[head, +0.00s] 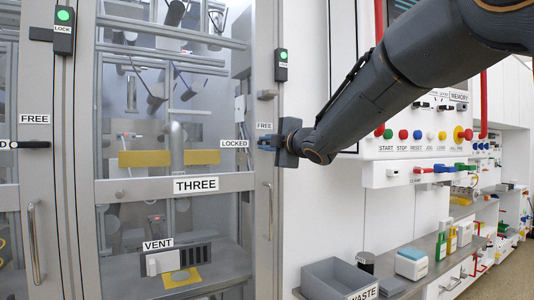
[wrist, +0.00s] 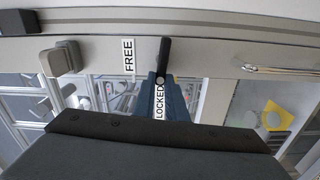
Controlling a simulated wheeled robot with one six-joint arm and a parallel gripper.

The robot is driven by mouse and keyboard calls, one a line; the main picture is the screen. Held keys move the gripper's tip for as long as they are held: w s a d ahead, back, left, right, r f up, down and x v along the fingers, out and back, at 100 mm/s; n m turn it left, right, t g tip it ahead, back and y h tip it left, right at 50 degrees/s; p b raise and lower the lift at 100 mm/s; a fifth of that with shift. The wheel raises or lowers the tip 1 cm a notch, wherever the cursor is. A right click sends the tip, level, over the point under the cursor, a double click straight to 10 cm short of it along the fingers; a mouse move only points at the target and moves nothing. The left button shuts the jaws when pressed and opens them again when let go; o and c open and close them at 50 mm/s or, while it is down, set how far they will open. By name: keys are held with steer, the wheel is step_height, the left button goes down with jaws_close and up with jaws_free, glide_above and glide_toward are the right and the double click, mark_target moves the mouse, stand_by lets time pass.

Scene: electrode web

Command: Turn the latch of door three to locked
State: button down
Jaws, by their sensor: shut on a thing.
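Door three (head: 222,182) is a grey framed glass door with a THREE label. Its latch, a dark bar, shows in the wrist view (wrist: 164,50) on the door's right upright. It lies horizontal in the head view, in line with the LOCKED label (head: 234,143) to its left. The FREE label (head: 264,126) is above it. My gripper (head: 267,142) reaches in from the right, its blue fingers (wrist: 164,88) shut on the latch.
A pull handle (head: 269,210) is below the latch, and a small knob (head: 267,94) and green-lit box (head: 281,65) are above. A button panel (head: 425,135) is at right. A grey waste bin (head: 340,282) stands low by the door.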

steer(key=shift+f+n+b, duration=0.2)
steer(key=shift+n+b, duration=0.35)
steer(key=shift+n, duration=0.05)
steer(key=c, duration=1.8)
jaws_free()
steer(key=v, duration=0.7)
steer(key=shift+s+d+b, duration=0.2)
steer(key=shift+s+b, duration=0.15)
